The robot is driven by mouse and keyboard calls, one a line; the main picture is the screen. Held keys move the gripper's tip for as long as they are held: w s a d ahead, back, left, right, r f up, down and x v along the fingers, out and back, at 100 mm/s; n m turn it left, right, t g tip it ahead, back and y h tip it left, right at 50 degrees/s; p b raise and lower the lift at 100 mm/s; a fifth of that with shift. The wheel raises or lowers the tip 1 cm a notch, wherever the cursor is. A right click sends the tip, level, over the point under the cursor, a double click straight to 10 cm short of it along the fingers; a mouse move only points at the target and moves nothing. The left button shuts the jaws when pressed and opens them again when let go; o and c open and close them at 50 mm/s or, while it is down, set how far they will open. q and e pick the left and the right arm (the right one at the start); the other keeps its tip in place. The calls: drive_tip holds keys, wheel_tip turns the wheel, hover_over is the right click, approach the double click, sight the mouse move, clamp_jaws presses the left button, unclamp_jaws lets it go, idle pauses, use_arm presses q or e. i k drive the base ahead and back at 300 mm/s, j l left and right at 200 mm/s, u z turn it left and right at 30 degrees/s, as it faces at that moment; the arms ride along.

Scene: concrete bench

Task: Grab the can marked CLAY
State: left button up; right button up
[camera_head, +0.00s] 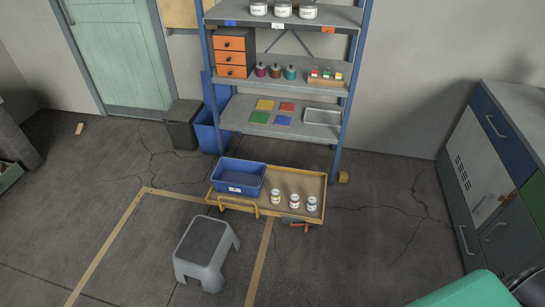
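Three white cans with dark lettering stand in a row on the top shelf (340,18): a left can (258,8), a middle can (282,10) and a right can (308,12). The lettering is very small; the middle can's label looks like CLAY, but I cannot read it surely. The cans' tops are at or near the upper picture edge. Neither of my grippers is in view.
A blue bin (240,176) sits on the trolley in front of the blue-post shelf unit. A grey step stool (205,248) stands on the floor before the trolley. Cabinets (482,165) line the right side. Floor left and right of the trolley is mostly clear.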

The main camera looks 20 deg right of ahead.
sight(295, 198)
drive_tip(key=z, duration=0.85)
